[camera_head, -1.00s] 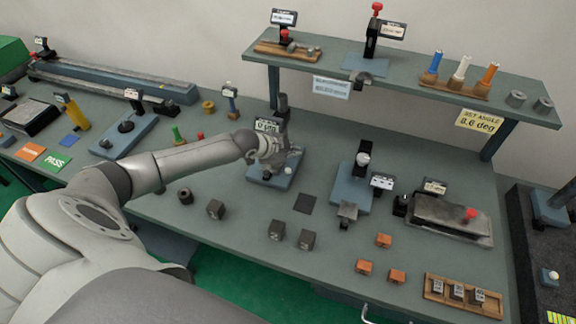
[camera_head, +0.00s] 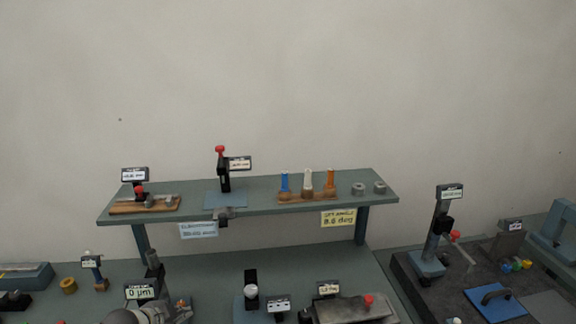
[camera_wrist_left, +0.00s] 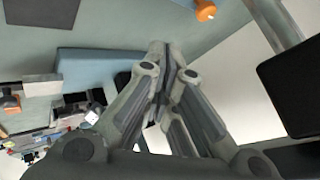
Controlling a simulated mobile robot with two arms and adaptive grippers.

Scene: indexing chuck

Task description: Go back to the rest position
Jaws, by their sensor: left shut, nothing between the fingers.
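My left gripper (camera_wrist_left: 165,65) is shut and empty in the left wrist view, its finger links converging at the tips. A blue-grey base (camera_wrist_left: 90,68) lies behind and left of the fingers there; I cannot tell whether they touch it. In the head view my left gripper (camera_head: 168,311) is partly cut off at the bottom edge, in front of a device with a small display (camera_head: 141,292) reading 0 µm. My right gripper is in neither view.
A raised shelf (camera_head: 258,205) holds gauges and several coloured pegs. A yellow angle sign (camera_head: 338,218) hangs on its front. A dark bench (camera_head: 420,290) with a stand stands at right. In the wrist view a black panel (camera_wrist_left: 290,85) is at right and an orange knob (camera_wrist_left: 205,10) at top.

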